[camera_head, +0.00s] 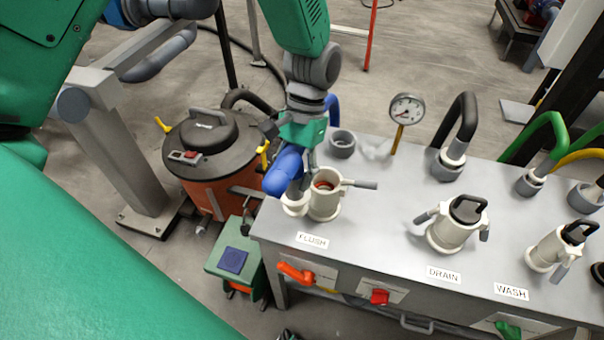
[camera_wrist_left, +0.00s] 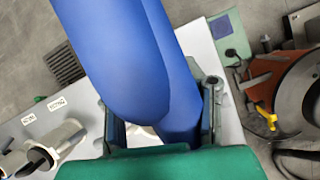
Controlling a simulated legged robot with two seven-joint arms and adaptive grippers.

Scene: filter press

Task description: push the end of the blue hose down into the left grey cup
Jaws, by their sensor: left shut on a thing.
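The blue hose (camera_head: 284,170) is held in my left gripper (camera_head: 295,158), above the left end of the grey bench. In the left wrist view the thick blue hose (camera_wrist_left: 125,60) fills the space between the fingers (camera_wrist_left: 162,120). A further piece of blue hose shows behind the gripper in the head view. The left grey cup (camera_head: 342,144) stands on the bench, just right of and behind the gripper; its mouth looks empty. The hose is apart from this cup in the picture, and I cannot make out its end. My right gripper is not in view.
A cream FLUSH fitting (camera_head: 325,196) with a side handle stands just below the gripper. A pressure gauge (camera_head: 406,109) rises right of the left cup. A black hose (camera_head: 461,118) sits in another cup farther right. An orange drum (camera_head: 205,185) stands left of the bench.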

